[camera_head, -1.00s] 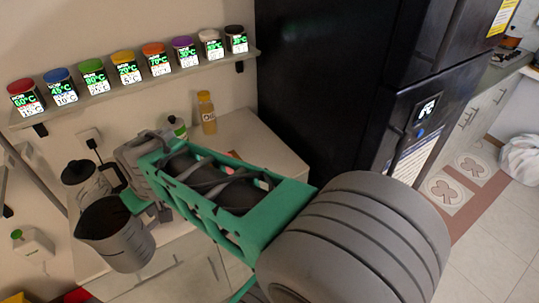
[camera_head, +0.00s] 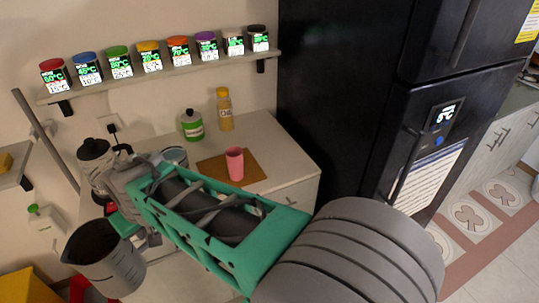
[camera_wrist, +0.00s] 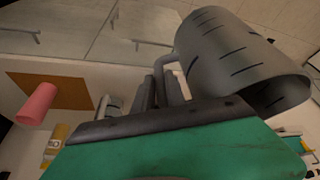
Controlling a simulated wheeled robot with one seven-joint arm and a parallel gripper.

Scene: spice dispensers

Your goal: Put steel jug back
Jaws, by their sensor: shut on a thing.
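The steel jug (camera_head: 106,262) is a grey, open-topped vessel with dark measuring marks, at the lower left of the head view. My gripper (camera_head: 128,212) is shut on the jug's handle and holds the jug in front of the counter's left end. In the wrist view the jug (camera_wrist: 240,65) fills the upper right, with its handle between the fingers of my gripper (camera_wrist: 168,88). The jug's inside looks dark, and its contents cannot be told. My green and grey arm hides part of the counter.
On the counter (camera_head: 270,150) are a brown board (camera_head: 215,172) with a pink cup (camera_head: 235,163), a yellow bottle (camera_head: 224,110), a green-labelled bottle (camera_head: 192,125) and a kettle (camera_head: 95,155). Spice jars line the wall shelf (camera_head: 180,72). A black fridge (camera_head: 350,100) stands right.

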